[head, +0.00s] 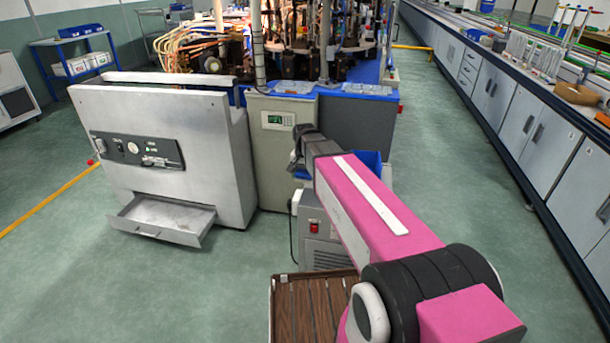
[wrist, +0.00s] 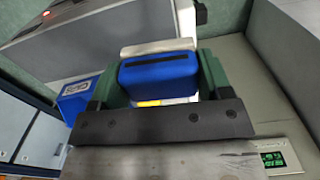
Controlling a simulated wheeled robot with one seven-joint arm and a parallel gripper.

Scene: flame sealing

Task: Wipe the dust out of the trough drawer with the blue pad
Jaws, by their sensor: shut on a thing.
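The trough drawer (head: 163,217) is pulled out at the bottom of the grey metal machine at left in the head view. Its floor is pale and patchy; I cannot clearly tell dust from bare metal. The blue pad (wrist: 160,75) sits between the green fingers of my gripper (wrist: 158,82) in the wrist view, and the gripper is shut on it. The pad's underside is hidden. In the head view my wrist is raised near the cream cabinet, to the right of the drawer and above it, well apart from it. The pad cannot be made out there.
The grey machine (head: 165,110) has a black control panel above the drawer. The cream cabinet (head: 270,150) with a green display stands beside it. A blue bin (head: 369,161) shows behind my arm, above a grey unit (head: 312,228). Green floor is clear before the drawer.

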